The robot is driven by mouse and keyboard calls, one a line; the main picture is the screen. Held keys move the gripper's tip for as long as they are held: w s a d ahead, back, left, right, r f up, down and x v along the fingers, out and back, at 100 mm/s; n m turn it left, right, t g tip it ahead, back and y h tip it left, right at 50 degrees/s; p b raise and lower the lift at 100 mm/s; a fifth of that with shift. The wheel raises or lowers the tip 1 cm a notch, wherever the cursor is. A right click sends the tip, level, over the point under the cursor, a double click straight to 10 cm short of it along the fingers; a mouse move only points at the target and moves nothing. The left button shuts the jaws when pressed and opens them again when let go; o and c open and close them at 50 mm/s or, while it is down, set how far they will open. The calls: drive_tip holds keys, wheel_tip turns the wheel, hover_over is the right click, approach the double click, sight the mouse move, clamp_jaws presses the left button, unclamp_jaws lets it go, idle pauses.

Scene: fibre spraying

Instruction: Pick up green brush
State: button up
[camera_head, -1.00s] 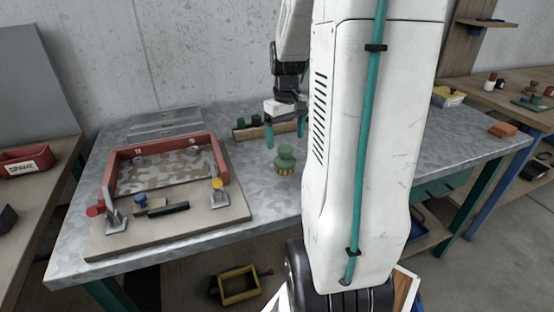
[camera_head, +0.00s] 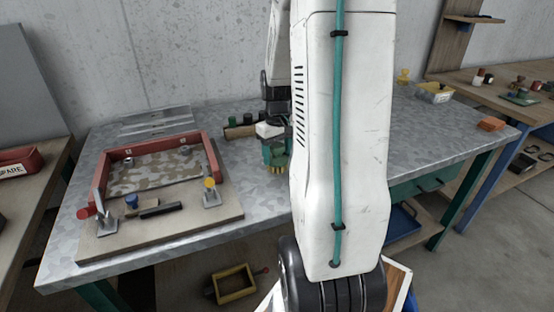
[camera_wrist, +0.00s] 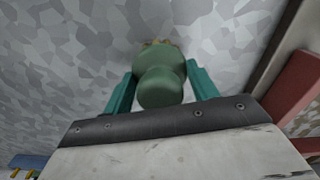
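The green brush (camera_wrist: 160,85) has a rounded knob handle and yellowish bristles. It stands upright on the grey patterned table (camera_head: 230,190), bristles down. In the wrist view my gripper (camera_wrist: 161,70) has one teal finger on each side of the brush, close against its body. I cannot tell whether the fingers press on it or leave a small gap. In the head view the gripper (camera_head: 275,152) is down at the brush (camera_head: 277,168), which is partly hidden by the fingers and by my arm.
A red-framed mould (camera_head: 104,165) on a board with clamps stands to the left. A wooden rack (camera_head: 238,131) with dark jars is just behind the brush. A yellow-and-white container (camera_head: 435,93) and an orange block (camera_head: 491,124) sit at the table's right end. The table's front middle is clear.

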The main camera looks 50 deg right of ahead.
sight(278, 145)
drive_tip(key=shift+c, duration=0.6)
drive_tip(key=shift+r, duration=0.85)
drive_tip(key=shift+s+a+r, duration=0.1)
drive_tip(key=shift+s+r, duration=0.15)
drive_tip(key=shift+r, duration=0.8)
drive_tip(key=s+a, duration=0.3)
drive_tip(key=s, duration=0.4)
drive_tip(key=s+a+r, duration=0.1)
drive_tip(key=s+a, duration=0.2)
drive_tip(key=s, duration=0.4)
drive_tip(key=shift+a, duration=0.35)
drive_tip(key=shift+r, duration=0.1)
